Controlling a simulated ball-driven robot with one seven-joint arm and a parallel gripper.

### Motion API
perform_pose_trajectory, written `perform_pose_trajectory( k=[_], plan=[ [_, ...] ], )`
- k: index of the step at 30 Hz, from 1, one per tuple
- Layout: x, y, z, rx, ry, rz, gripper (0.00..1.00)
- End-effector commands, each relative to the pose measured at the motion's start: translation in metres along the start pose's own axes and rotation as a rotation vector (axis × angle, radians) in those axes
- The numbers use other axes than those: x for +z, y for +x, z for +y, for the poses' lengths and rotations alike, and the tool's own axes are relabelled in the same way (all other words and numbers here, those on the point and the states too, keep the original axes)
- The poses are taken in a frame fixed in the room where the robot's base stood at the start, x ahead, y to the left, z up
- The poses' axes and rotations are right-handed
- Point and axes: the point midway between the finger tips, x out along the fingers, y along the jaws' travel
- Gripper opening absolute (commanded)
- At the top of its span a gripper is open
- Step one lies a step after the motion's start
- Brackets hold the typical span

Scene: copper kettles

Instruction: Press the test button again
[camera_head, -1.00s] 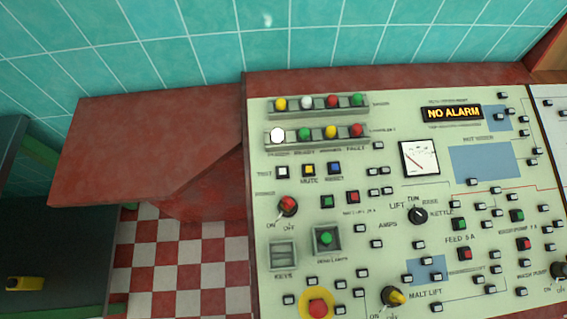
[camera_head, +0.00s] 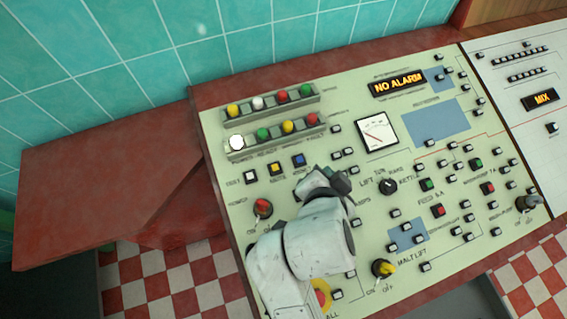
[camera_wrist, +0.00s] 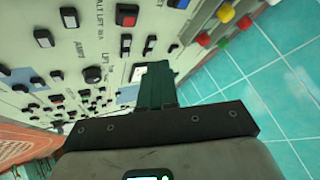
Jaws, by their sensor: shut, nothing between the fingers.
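The test button (camera_head: 250,177) is a small white square in a dark frame, at the left end of a row on the pale green panel. The yellow mute button (camera_head: 277,169) and blue reset button (camera_head: 299,160) are to its right. My gripper (camera_head: 338,180) is over the panel, to the right of these buttons and apart from the test button. Its dark green fingers are together and empty, also seen in the wrist view (camera_wrist: 154,72). My arm hides part of the panel's middle. I cannot pick out the test button for certain in the wrist view.
Two rows of coloured lamps (camera_head: 270,102) stand raised above the buttons; the lower row's white lamp (camera_head: 236,142) is bright. The display (camera_head: 397,83) reads NO ALARM. A red power knob (camera_head: 263,207) is below the test button. A red ledge (camera_head: 110,190) lies left.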

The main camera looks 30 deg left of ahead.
Motion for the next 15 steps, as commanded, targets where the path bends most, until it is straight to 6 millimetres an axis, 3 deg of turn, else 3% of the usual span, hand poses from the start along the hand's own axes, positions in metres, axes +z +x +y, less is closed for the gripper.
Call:
perform_pose_trajectory(
  k=[1, 6, 9, 15],
  plan=[
    [0.012, -0.004, -0.024, -0.040, 0.014, 0.003, 0.00],
    [0.045, -0.022, -0.081, -0.145, 0.087, 0.013, 0.00],
    [0.060, -0.033, -0.105, -0.194, 0.123, 0.010, 0.00],
    [0.078, -0.045, -0.129, -0.245, 0.163, 0.003, 0.00]
  ],
)
